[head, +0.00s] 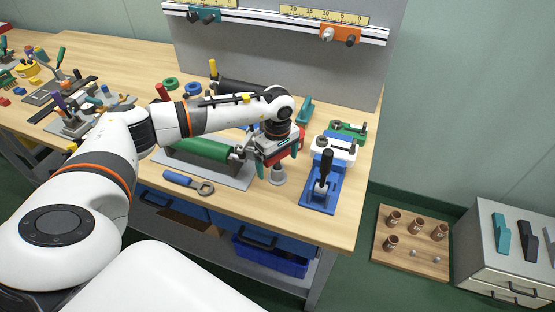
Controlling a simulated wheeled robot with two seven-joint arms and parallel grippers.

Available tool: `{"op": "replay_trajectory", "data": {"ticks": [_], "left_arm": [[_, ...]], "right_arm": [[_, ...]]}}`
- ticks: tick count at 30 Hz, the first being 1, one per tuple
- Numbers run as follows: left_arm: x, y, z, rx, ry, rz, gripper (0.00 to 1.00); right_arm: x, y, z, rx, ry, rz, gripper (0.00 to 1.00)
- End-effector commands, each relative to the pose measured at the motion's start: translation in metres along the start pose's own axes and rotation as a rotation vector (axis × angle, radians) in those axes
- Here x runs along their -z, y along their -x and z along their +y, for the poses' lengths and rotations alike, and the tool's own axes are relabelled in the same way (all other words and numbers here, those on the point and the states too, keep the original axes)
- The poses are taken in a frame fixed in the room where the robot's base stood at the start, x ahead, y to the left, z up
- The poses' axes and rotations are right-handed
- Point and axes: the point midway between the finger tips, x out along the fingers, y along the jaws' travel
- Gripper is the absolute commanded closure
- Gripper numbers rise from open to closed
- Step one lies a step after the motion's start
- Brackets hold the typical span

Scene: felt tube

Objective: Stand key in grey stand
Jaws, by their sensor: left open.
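A tool with a blue handle and a grey ring end (188,182), which may be the key, lies flat near the front edge of the bench. A small grey stand (278,175) with a flared base is on the bench, right of the green roller. My left gripper (277,162) is open, pointing down right over this stand with its teal fingers spread. The gripper hides the stand's top, so I cannot tell whether anything is in it. My right gripper is out of view.
The green roller (203,149) lies on a grey plate left of the gripper. A blue fixture with a black handle (320,190) stands close on the right, with white and green fixtures behind it. The front right bench corner (335,230) is clear.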

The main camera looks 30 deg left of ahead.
Motion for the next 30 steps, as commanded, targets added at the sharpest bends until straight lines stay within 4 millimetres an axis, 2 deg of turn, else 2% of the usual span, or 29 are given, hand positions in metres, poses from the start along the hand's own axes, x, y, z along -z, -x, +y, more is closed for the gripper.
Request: {"op": "replay_trajectory", "data": {"ticks": [5,12,18,24,30], "left_arm": [[-0.001,0.018,-0.001,0.005,0.0,-0.001,0.0],[-0.001,0.069,-0.001,0.007,0.0,-0.002,0.0],[0.0,0.104,-0.001,0.005,0.001,0.0,0.0],[0.0,0.119,0.0,0.002,0.0,-0.001,0.0],[0.0,0.12,0.0,0.002,0.0,0.0,0.0]], "right_arm": [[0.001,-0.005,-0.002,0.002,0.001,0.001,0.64],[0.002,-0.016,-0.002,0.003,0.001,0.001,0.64],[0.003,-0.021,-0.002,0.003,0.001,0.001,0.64],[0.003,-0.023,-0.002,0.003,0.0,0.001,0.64],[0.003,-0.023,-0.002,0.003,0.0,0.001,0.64]]}}
